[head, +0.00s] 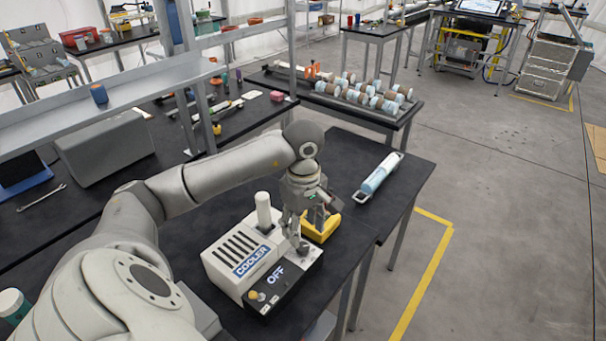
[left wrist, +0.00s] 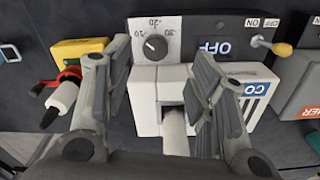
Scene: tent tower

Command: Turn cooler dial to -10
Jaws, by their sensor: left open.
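The white cooler (head: 232,262), labelled COOLER, sits on the black bench with a dark panel along its side. In the left wrist view the round black dial (left wrist: 155,47) is on a white scale plate marked around -10, -20 and -30. Its exact setting is too small to read surely. The panel display (left wrist: 213,47) reads OFF. A toggle switch with an orange-yellow tip (left wrist: 281,49) stands beside it, near ON labels. My left gripper (head: 303,236) is open and empty above the cooler's dial end, its fingers spread either side of the dial, apart from it. My right gripper is not in view.
A white cylinder (head: 263,211) stands upright in the cooler's slot. A yellow device (head: 321,229) lies close behind my gripper. A blue-and-white tube (head: 379,174) lies farther right on the bench. A rack of several sample cylinders (head: 365,95) stands behind. The floor at right is clear.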

